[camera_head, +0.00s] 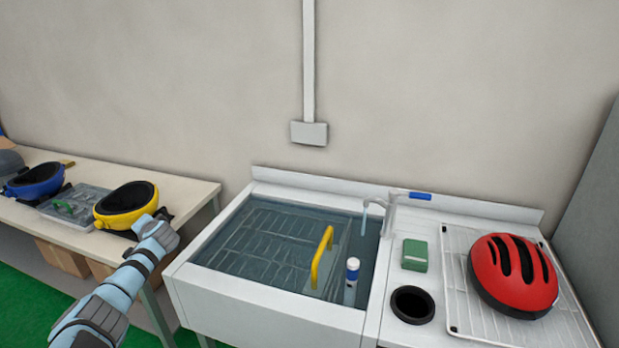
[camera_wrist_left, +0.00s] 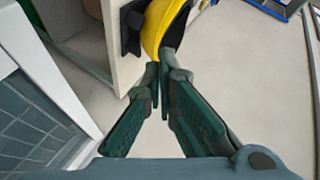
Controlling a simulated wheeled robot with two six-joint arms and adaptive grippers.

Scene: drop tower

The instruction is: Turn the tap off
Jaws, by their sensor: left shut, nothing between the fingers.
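The tap (camera_head: 391,208) stands on the back of the white sink unit, at the basin's right edge. Its blue lever (camera_head: 420,196) points right. A pale stream (camera_head: 364,222) shows below its spout, over the water-filled basin (camera_head: 250,304). My left arm is at the left, beside the table and well apart from the tap. In the left wrist view my left gripper (camera_wrist_left: 161,70) is shut and empty, with a yellow helmet (camera_wrist_left: 165,27) just beyond its fingertips. In the head view its fingers are hard to make out. My right gripper is not in view.
The basin holds a yellow-handled thing (camera_head: 321,257) and a white-and-blue bottle (camera_head: 351,271). A green block (camera_head: 414,255), a dark round opening (camera_head: 412,304) and a red helmet (camera_head: 512,275) on a rack are right of it. The table (camera_head: 184,190) at left holds helmets.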

